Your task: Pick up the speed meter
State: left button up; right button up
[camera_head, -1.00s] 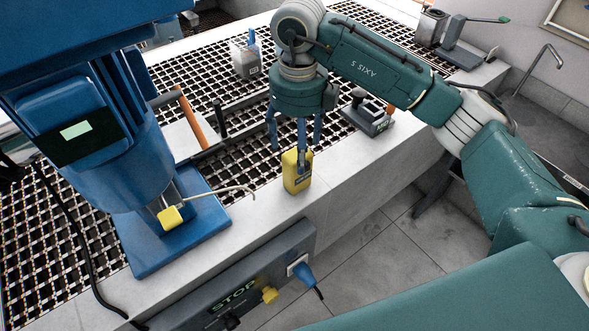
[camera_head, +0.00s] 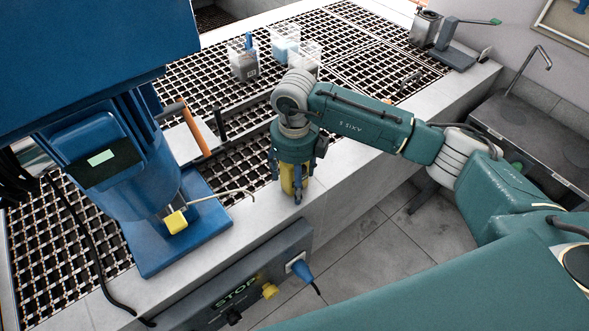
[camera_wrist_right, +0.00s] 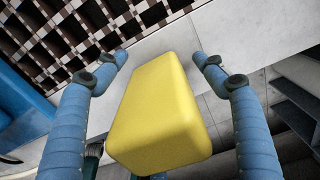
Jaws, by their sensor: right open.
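The speed meter (camera_head: 287,183), a yellow block-shaped device, stands on the pale ledge in front of the grating. My right gripper (camera_head: 291,192) is directly over it, pointing down, and hides most of it in the head view. In the right wrist view the yellow body (camera_wrist_right: 158,112) sits between the blue fingers of the open gripper (camera_wrist_right: 160,58). Gaps show between the body and the left and right fingers. A third finger is mostly hidden below the body. My left gripper is not in view.
The blue flotation machine (camera_head: 120,160) stands to the left on its blue base (camera_head: 180,245). Clear containers (camera_head: 244,62) stand on the grating behind. A dark control panel (camera_head: 240,285) is on the ledge's front face. The ledge right of the meter is clear.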

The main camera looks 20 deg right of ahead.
jog(key=c, duration=1.5)
jog(key=shift+r, duration=0.1)
jog(key=shift+c, duration=0.2)
